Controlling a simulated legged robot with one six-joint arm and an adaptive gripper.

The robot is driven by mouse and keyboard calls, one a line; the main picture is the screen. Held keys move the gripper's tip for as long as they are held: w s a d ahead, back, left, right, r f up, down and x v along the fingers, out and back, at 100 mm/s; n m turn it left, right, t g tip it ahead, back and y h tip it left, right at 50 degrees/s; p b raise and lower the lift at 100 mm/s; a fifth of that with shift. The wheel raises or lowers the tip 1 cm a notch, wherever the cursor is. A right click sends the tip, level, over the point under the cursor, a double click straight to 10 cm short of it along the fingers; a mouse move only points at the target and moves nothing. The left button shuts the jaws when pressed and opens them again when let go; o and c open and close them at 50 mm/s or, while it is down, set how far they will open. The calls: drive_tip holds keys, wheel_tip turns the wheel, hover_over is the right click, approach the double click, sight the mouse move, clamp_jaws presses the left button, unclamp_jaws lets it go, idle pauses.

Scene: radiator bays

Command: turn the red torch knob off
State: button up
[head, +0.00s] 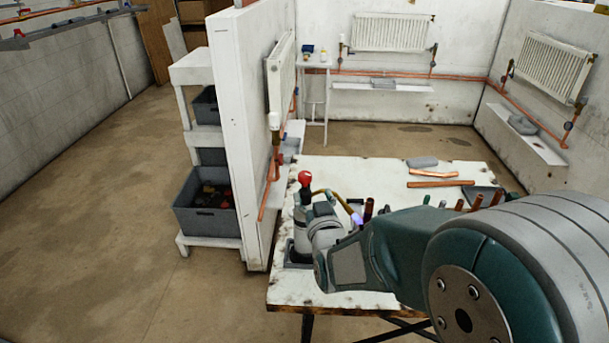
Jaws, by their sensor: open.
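The red torch knob (304,178) sits on top of an upright torch with a pale canister (301,235), at the near left corner of the white workbench (340,180). A curved brass tube (341,200) runs right from below the knob. A blue-violet glow (357,219) shows at its end. My arm reaches in from the right. My gripper (316,212) is open, just below and right of the knob, and overlaps the canister in this view. Its fingers are small and partly hidden, so I cannot tell whether they touch the torch.
Copper pipes (440,179) and a grey pad (422,162) lie at the bench's back; several short pipes stand upright nearer my arm. A white partition (235,120) rises left of the bench. Beyond it is a shelf with grey crates (208,222). Floor at left is clear.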

sight(305, 182)
drive_tip(key=x, duration=0.6)
drive_tip(key=shift+a+f, duration=0.1)
drive_tip(key=shift+a, duration=0.25)
drive_tip(key=shift+w, duration=0.6)
clamp_jaws()
